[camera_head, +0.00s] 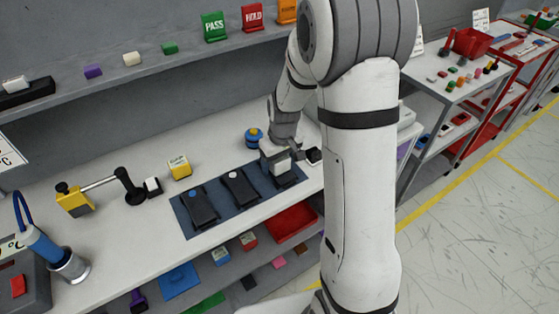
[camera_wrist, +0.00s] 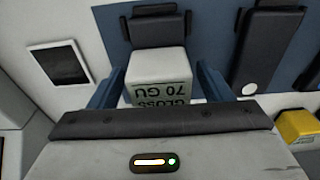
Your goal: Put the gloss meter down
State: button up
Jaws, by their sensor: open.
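The gloss meter (camera_wrist: 160,68), a pale block marked "GLOSS 70 GU", rests at the end of a black module (camera_wrist: 158,30) in the wrist view. My gripper (camera_wrist: 160,74) is open, with one blue finger on each side of the gloss meter; contact cannot be told. In the head view my gripper (camera_head: 284,150) is low over the right end of the blue mat (camera_head: 217,207), and the pale block there is partly hidden by it. That module (camera_head: 287,179) shows only in part.
Two more black modules (camera_head: 201,207) (camera_head: 240,188) lie on the mat. A dark-faced white panel (camera_wrist: 59,66) is beside the mat.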

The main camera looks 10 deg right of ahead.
aim_at(282, 160)
jog(key=r, duration=0.4)
jog(key=s+r, duration=0.1)
jog(key=r, duration=0.6)
jog(key=shift+s+d+r+b, duration=0.2)
jog(key=shift+r+b, duration=0.1)
jog(key=shift+b, duration=0.1)
jog(key=s+r+m, duration=0.1)
jog(key=s+r, duration=0.1)
jog(key=s, duration=0.8)
jog(key=s+r+m+t, duration=0.1)
jog(key=s+r+m, duration=0.1)
jog(key=s, duration=0.8)
jog(key=shift+r+m+t, duration=0.3)
jog(key=shift+r, duration=0.35)
jog(key=shift+a, duration=0.15)
jog(key=shift+c, duration=0.4)
